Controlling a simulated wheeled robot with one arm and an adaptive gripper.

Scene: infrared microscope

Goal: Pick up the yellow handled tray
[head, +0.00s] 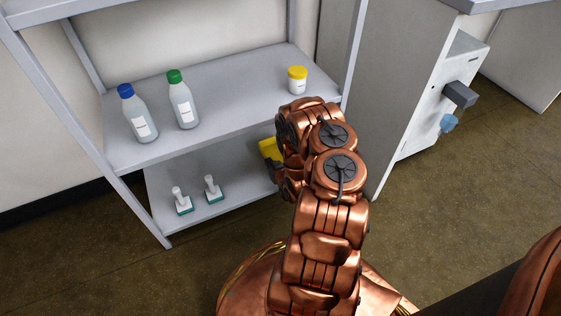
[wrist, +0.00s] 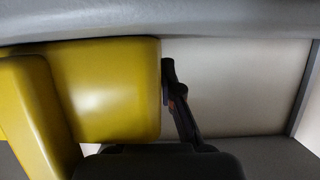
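The yellow handled tray (head: 268,149) is on the lower shelf in the head view, mostly hidden behind my arm. In the wrist view the tray (wrist: 110,85) fills the left half, with a raised yellow part at the far left. My gripper (wrist: 172,85) shows one dark finger close beside the tray's right edge. I cannot tell whether it touches the tray. The other finger is not visible, so its opening is unclear. In the head view the gripper is mostly hidden by my arm at the lower shelf.
The upper shelf (head: 235,108) lies above the tray and carries a blue-capped bottle (head: 139,116), a green-capped bottle (head: 183,105) and a yellow-lidded jar (head: 297,82). A grey cabinet (head: 385,90) stands right.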

